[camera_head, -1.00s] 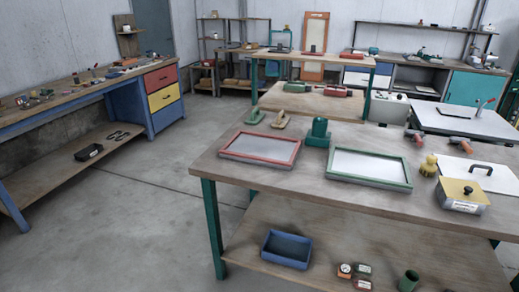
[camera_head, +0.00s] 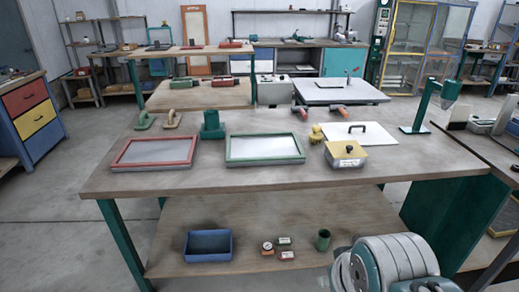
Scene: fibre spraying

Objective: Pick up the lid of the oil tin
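A small square tin (camera_head: 349,162) with a pale label stands upright on the wooden bench, right of the green-framed screen. I cannot read its label, so I cannot tell for sure that it is the oil tin. Its yellow lid (camera_head: 338,148) sits on top and has a dark round knob in the middle. My gripper is not in view; only a rounded grey and teal part, apparently of my arm, shows at the bottom right, below the bench top and in front of it.
The bench (camera_head: 240,185) also bears a red-framed screen (camera_head: 155,151), a green-framed screen (camera_head: 265,149), a yellow knobbed piece (camera_head: 316,135), a white board with a handle (camera_head: 375,133) and a green stand (camera_head: 420,115). A blue bin (camera_head: 208,246) is on the lower shelf. The bench's front strip is clear.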

